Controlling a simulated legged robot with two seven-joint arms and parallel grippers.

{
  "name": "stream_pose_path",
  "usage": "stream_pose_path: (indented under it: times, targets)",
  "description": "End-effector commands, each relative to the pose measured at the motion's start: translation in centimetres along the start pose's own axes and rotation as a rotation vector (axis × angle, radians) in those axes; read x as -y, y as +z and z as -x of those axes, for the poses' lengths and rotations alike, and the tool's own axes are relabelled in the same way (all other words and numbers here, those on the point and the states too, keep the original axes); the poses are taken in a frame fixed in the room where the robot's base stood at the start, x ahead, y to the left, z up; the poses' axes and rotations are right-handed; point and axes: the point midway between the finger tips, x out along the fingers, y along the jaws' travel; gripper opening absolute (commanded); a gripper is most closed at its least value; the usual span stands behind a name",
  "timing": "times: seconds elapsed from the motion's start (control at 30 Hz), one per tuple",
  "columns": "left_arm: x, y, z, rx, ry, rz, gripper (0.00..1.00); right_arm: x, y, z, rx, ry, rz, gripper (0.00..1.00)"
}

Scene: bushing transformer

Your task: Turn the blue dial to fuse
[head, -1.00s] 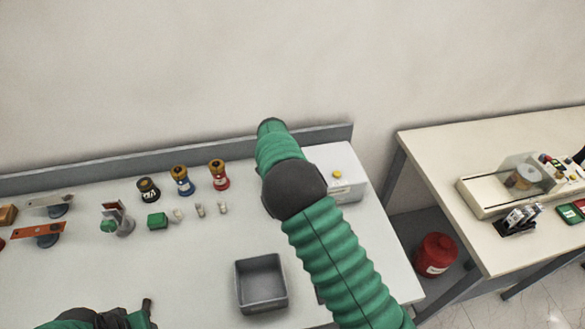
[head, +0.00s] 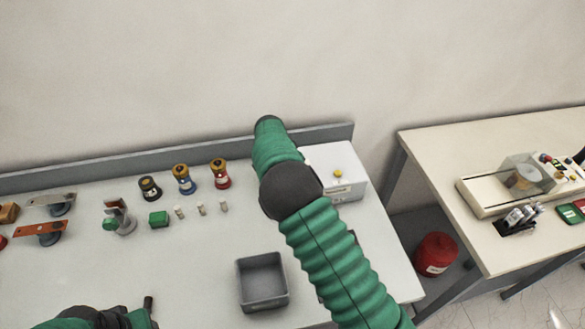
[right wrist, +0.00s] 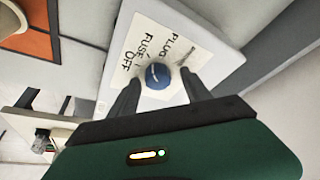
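The blue dial (right wrist: 156,75) shows in the right wrist view on a pale panel (right wrist: 140,48) lettered PLUG, FUSE and OFF. A white line marks its face. My right gripper (right wrist: 157,90) is open, with one dark finger on each side of the dial; I cannot tell if they touch it. In the head view my right arm hides the dial and the right gripper, in front of a white box (head: 338,172) with a yellow button. My left gripper (head: 150,310) is at the bottom left, partly cut off; its finger state is unclear.
A grey square tray (head: 262,300) stands on the white table. Several jars, including a blue one (head: 184,180) and a red one (head: 220,174), stand at the back with small parts in front. A second table (head: 440,150) with equipment is on the right.

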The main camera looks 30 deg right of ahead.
Motion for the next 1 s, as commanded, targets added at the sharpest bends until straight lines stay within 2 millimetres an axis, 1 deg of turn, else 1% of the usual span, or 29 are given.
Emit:
stream_pose_path:
  times: [0.23,0.27,0.37,0.47,0.7,0.8,0.9,1.0]
  targets:
    - [0.0,0.0,-0.1,0.000,0.000,0.000,0.36,0.0,0.1,0.1,0.001,0.002,0.000,0.57]
    - [0.0,0.0,-0.2,0.000,0.000,0.000,0.36,0.0,0.1,0.3,0.001,0.002,0.000,0.57]
    - [0.0,0.1,-0.6,0.000,0.000,0.000,0.36,0.1,0.1,1.8,-0.001,-0.002,0.001,0.57]
    - [0.0,0.3,-1.2,0.000,0.000,0.000,0.36,0.1,0.1,4.4,0.000,-0.003,-0.001,0.57]
    - [0.0,0.5,-2.2,0.000,0.000,0.000,0.36,0.2,0.2,11.5,-0.001,-0.003,0.001,0.57]
    - [0.0,0.6,-2.4,0.000,0.000,0.000,0.36,0.2,0.1,13.9,0.000,-0.001,0.000,0.57]
    - [0.0,0.6,-2.5,0.000,0.000,0.000,0.36,0.2,0.1,15.7,-0.001,0.000,0.001,0.57]
    - [0.0,0.6,-2.5,0.000,0.000,0.000,0.36,0.2,0.1,16.5,0.000,0.002,0.001,0.57]
